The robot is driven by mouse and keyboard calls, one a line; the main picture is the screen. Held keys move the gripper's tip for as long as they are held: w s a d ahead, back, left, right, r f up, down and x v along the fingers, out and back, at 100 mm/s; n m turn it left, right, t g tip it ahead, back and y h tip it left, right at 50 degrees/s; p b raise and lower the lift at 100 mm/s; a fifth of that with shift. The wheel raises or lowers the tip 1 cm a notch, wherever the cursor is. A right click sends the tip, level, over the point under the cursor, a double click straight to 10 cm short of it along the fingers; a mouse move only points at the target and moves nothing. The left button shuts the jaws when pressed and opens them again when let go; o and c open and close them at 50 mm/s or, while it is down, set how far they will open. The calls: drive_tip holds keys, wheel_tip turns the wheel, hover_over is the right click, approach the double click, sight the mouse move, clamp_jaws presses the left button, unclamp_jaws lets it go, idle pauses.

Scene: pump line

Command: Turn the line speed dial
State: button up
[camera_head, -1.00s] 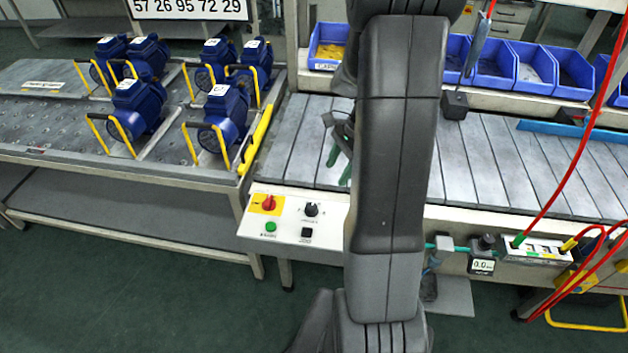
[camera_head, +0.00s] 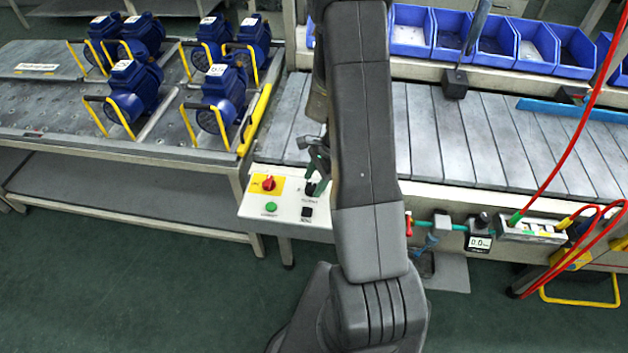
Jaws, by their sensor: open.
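A white control panel (camera_head: 268,217) sits at the left front of the conveyor line. The jaws are open. The gripper partly covers the dial, and I cannot tell whether the fingers touch it.
A green button (camera_head: 271,207) and a black button (camera_head: 307,212) lie on the panel below. Blue pumps with yellow handles (camera_head: 135,95) stand on the left table. Red hoses (camera_head: 570,150) hang at the right. Blue bins (camera_head: 495,40) line the back.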

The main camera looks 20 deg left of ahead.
drive_tip(key=shift+s+a+f, duration=0.1)
drive_tip(key=shift+f, duration=0.25)
drive_tip(key=c, duration=1)
